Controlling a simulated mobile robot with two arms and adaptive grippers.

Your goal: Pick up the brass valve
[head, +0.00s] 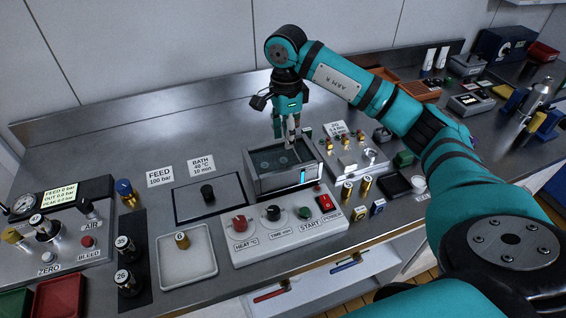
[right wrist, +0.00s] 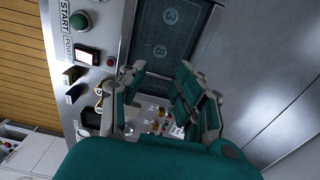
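Several brass cylinder pieces are in the head view, and I cannot tell which one the task calls the brass valve. One brass piece (head: 182,240), marked 6, stands upright in a white tray (head: 187,275). Two more, a left one (head: 347,191) and a right one (head: 366,184), stand right of the heater panel. My left gripper is out of view.
The open bath (head: 270,183) is directly below the right gripper, behind the heater panel (head: 245,252). A black plate with a knob (head: 207,193) lies left of it. A gauge panel (head: 60,258) stands at far left. The back left worktop (head: 130,135) is clear.

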